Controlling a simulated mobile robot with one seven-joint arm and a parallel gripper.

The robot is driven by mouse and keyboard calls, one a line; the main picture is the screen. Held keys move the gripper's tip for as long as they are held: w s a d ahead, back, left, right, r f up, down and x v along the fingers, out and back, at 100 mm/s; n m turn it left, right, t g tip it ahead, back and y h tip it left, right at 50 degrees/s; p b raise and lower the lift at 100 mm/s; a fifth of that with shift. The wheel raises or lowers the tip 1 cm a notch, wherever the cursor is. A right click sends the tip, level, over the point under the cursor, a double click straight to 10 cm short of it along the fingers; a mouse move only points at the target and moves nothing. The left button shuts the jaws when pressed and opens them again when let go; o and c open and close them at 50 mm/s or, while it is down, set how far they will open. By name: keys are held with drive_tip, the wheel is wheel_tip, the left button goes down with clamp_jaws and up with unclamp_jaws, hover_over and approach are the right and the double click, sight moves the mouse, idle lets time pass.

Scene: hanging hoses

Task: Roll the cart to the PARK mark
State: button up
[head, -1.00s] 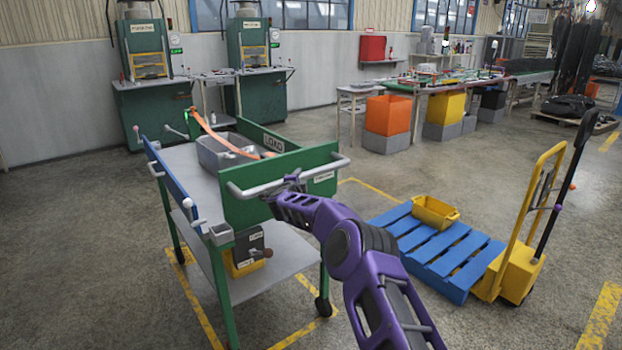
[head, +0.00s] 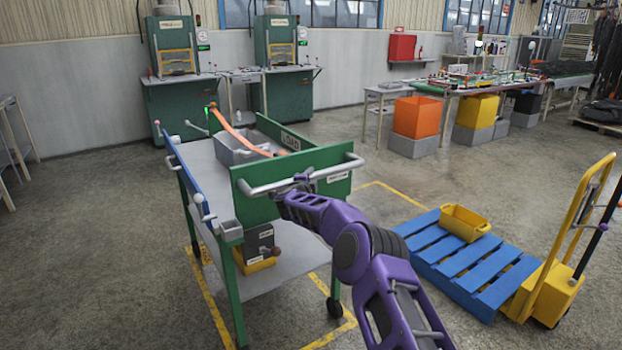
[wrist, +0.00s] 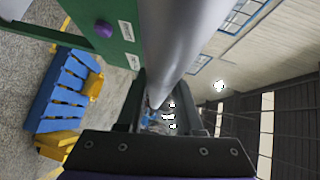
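The green cart (head: 285,205) stands at left centre, with a grey top, a lower shelf and a LOAD label. Its grey push handle (head: 335,170) crosses the near end. My gripper (head: 297,181) is at the middle of this handle. In the wrist view the handle (wrist: 185,45) runs down between my gripper's dark fingers (wrist: 165,110), which appear closed around it; the contact is partly hidden. Yellow floor lines (head: 208,300) run beneath and beside the cart, and another yellow outline (head: 405,197) lies beyond it. No PARK lettering is readable.
A blue pallet (head: 470,262) with a yellow bin (head: 465,222) and a yellow hand truck (head: 545,290) stand close on the right. Green presses (head: 180,110) line the back wall. An orange bin (head: 417,116) stands by the bench. Floor at left is open.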

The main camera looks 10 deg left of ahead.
drive_tip(key=o, duration=0.4)
drive_tip(key=s, duration=0.5)
drive_tip(key=s+a+r, duration=0.1)
drive_tip(key=s, duration=0.5)
drive_tip(key=s+a+r, duration=0.1)
drive_tip(key=s, duration=0.5)
drive_tip(key=shift+s+a+r+p, duration=0.1)
drive_tip(key=shift+a+r+p, duration=0.05)
drive_tip(key=shift+r+p, duration=0.15)
